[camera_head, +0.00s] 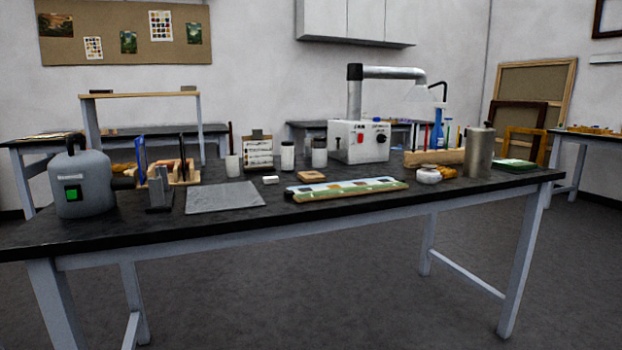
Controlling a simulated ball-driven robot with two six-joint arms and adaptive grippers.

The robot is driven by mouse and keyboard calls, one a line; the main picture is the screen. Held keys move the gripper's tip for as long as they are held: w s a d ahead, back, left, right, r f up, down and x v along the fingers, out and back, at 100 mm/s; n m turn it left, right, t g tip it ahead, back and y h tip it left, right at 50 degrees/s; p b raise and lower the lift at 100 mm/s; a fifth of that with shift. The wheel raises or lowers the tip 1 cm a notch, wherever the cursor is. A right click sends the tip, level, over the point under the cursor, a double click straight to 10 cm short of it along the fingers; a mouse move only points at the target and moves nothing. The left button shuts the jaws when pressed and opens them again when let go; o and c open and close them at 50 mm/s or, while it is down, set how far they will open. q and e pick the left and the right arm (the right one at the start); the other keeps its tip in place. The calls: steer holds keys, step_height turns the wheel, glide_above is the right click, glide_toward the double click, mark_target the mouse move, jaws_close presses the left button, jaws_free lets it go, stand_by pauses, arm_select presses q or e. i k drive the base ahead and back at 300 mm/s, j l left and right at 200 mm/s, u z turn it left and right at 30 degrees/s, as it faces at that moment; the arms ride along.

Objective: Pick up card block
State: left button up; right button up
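No gripper or arm of mine shows in the head view. On the black-topped table (270,224) several small items could be the card block, and I cannot tell which it is. A small white block (270,180) lies near the middle, right of a flat grey sheet (224,197). A small tan wooden block (311,176) lies to its right, behind a long colour-swatch strip (347,189). An upright card with printed rows (258,154) stands behind, beside a pale cup (232,166).
A grey canister machine (83,184) and a dark stand (159,190) occupy the left. A white control box (360,141) with a duct stands at the back, and a metal cylinder (479,152) at the right. Open floor (290,295) lies in front.

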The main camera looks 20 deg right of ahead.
mark_target(314, 176)
steer(key=i+j+z, duration=0.3)
steer(key=i+j, duration=0.5)
